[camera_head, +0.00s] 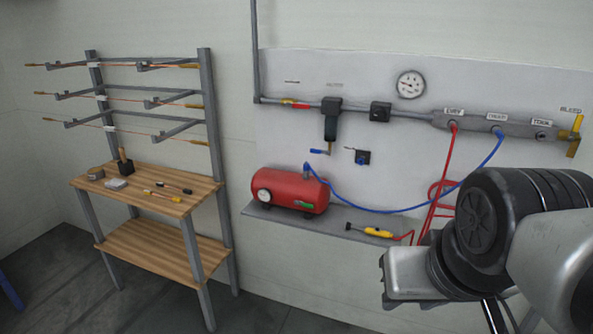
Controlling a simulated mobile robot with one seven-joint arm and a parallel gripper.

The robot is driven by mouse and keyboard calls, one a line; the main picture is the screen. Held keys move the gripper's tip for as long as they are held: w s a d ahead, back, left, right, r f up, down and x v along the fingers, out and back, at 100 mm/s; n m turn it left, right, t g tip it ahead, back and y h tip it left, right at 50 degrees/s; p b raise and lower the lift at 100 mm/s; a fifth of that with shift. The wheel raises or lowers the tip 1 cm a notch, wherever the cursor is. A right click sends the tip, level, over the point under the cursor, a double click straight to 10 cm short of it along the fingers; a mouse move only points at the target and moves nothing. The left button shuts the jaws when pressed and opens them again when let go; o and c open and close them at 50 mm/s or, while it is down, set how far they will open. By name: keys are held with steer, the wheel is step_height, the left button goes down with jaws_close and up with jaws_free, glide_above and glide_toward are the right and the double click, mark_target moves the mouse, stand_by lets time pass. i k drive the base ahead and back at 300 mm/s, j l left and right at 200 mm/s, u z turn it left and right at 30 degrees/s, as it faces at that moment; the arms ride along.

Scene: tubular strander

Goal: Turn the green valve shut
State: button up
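A small green part (306,205) shows low on the front right of the red air tank (291,192); it is the only green thing I can make out. It is too small to tell whether it is a valve handle or a label, or how it is turned. The tank lies on a grey wall shelf. My arm fills the lower right, well to the right of the tank. My gripper's fingers do not show.
A grey pipe with a gauge (411,84), a red handle (300,105) and a yellow bleed handle (575,136) runs along the wall panel. A blue hose (385,211) hangs from tank to manifold. A yellow-handled tool (377,232) lies on the shelf. A wooden workbench (150,188) stands left.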

mark_target(303, 205)
steer(key=i+j+z, duration=0.1)
steer(key=i+j, duration=0.9)
steer(key=l+u, duration=0.5)
steer(key=l, duration=0.2)
